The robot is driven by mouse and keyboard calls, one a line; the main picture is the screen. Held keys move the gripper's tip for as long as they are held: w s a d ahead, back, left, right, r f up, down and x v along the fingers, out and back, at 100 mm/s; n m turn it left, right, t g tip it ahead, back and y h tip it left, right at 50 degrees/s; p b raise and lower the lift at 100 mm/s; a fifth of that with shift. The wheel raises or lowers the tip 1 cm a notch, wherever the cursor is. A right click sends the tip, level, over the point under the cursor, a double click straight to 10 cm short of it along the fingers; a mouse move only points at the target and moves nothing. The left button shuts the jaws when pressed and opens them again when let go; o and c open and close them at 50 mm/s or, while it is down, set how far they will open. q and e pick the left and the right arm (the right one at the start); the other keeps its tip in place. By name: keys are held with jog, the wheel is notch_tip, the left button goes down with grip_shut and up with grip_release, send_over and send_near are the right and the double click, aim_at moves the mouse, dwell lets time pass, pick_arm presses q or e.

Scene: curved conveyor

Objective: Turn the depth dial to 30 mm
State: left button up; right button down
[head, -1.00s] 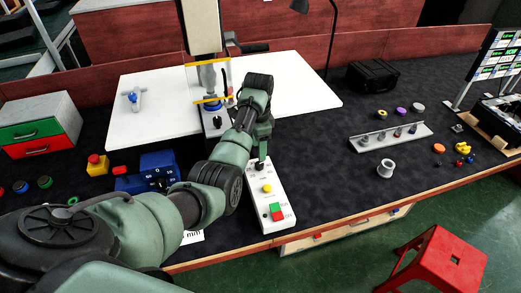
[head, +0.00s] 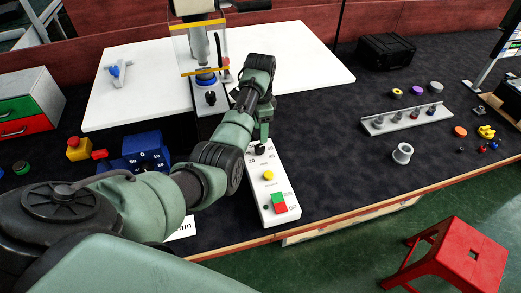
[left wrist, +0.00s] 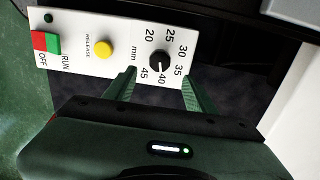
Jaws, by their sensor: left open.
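The depth dial (left wrist: 160,62) is a black round knob on a white control panel (left wrist: 75,58), with mm numbers from 20 to 45 around it. I cannot clearly tell which number its pointer marks. The dial also shows in the head view (head: 259,149), partly hidden by my gripper. My left gripper (left wrist: 159,75) is open, its two green fingers apart on either side of the dial's near edge, with nothing held. In the head view my left gripper (head: 263,134) points down at the panel's far end. My right gripper is not in view.
The panel also bears a yellow release button (left wrist: 103,50) and a green-red run/off switch (left wrist: 45,43). A machine with a yellow-edged guard (head: 205,70) stands behind. A blue box with a dial (head: 145,150) is left.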

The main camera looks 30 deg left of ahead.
aim_at(260, 147)
pick_arm(q)
notch_tip(260, 147, down, 8)
jog(key=shift+r, duration=0.1)
dwell(0.4)
grip_shut()
